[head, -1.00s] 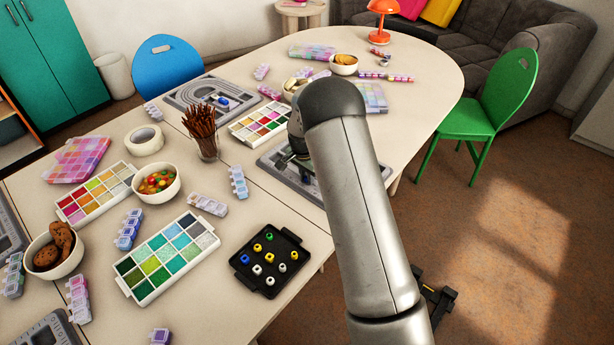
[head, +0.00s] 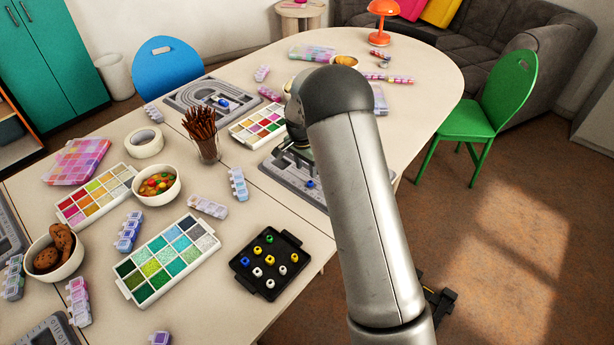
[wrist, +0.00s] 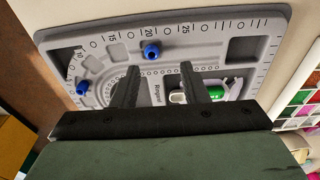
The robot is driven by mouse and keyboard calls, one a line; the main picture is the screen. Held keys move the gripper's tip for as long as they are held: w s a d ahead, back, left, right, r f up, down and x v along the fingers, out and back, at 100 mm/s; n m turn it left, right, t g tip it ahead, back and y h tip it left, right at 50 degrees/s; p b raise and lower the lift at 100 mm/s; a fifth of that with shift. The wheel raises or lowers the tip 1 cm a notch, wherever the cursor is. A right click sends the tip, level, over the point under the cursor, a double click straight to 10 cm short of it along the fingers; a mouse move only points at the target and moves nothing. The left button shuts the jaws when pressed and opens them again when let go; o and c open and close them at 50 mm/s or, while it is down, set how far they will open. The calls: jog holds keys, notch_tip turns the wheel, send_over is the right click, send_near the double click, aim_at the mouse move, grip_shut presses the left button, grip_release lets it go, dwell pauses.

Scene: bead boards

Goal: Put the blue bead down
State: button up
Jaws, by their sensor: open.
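A grey bead board (head: 280,172) lies under my gripper, partly hidden by my arm. In the wrist view the board (wrist: 215,48) shows two blue beads. One blue bead (wrist: 152,51) rests by the scale between 20 and 25, just beyond the fingertips and apart from them. Another blue bead (wrist: 82,88) sits at the board's left side. One blue bead on this board shows in the head view (head: 310,184); I cannot tell which of the two it is. My gripper (wrist: 159,69) is open, with nothing between its fingers, above the board.
A second grey board (head: 178,98) with a blue bead lies farther back. A cup of brown sticks (head: 208,150) and a bead palette (head: 236,131) stand close by. A green item (wrist: 217,92) lies in the board's recess.

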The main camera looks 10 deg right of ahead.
jog(key=s+r+n, duration=0.2)
jog(key=s+r, duration=0.6)
jog(key=r, duration=0.5)
jog(key=s+r+n+y, duration=0.1)
jog(key=s+n, duration=0.7)
jog(key=s, duration=2.2)
jog(key=shift+s+r+n, duration=0.2)
jog(key=shift+r+n, duration=0.2)
jog(key=shift+r, duration=0.35)
jog(key=shift+d, duration=0.1)
